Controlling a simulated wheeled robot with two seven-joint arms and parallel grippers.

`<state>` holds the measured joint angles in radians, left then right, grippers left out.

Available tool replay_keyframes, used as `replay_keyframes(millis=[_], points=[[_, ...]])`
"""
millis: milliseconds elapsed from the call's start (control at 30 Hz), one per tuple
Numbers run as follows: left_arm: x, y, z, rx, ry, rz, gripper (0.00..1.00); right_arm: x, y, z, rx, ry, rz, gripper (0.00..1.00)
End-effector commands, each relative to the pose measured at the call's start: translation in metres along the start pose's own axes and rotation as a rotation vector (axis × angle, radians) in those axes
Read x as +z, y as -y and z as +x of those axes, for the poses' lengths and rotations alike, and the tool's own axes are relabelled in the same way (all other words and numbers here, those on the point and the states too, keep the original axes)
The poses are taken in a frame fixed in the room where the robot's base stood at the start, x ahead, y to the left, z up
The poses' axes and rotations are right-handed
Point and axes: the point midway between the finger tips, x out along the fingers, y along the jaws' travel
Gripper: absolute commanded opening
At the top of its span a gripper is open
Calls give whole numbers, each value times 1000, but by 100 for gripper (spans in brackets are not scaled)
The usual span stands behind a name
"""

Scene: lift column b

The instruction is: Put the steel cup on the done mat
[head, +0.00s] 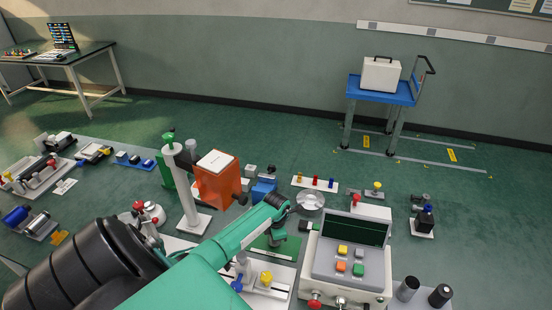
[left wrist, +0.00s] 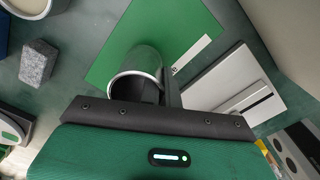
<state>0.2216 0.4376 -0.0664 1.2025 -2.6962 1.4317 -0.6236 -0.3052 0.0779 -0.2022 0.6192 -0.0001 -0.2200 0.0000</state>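The steel cup (left wrist: 122,72) shows in the left wrist view, its round rim facing the camera and its inside partly dark. My left gripper (left wrist: 167,88) appears shut on the cup's wall, with one finger along its right side and the other apparently inside. The green done mat (left wrist: 110,45), with a white label strip, lies behind the cup. I cannot tell whether the cup touches it. In the head view my left gripper (head: 278,236) points down over the mat (head: 288,248); the cup is not clear there. My right gripper is not in view.
A grey console (head: 350,262) with coloured buttons stands right of the mat. A shiny round dish (head: 310,200) lies behind it. An orange box (head: 217,180) and a white post (head: 183,190) stand to the left. A grey block (left wrist: 38,62) lies left of the mat.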

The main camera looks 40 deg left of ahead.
Motion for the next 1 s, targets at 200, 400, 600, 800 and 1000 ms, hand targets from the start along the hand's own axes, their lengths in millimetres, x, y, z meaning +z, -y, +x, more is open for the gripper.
replay_keyframes(millis=[200,400,600,800,1000], points=[[1,0,15,0,2,1,0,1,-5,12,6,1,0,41],[0,0,15,1,1,1,0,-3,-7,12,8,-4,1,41],[0,0,18,1,1,1,20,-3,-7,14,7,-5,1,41],[0,0,18,0,1,1,26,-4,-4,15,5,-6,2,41],[1,0,14,-1,2,1,26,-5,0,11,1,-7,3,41]])
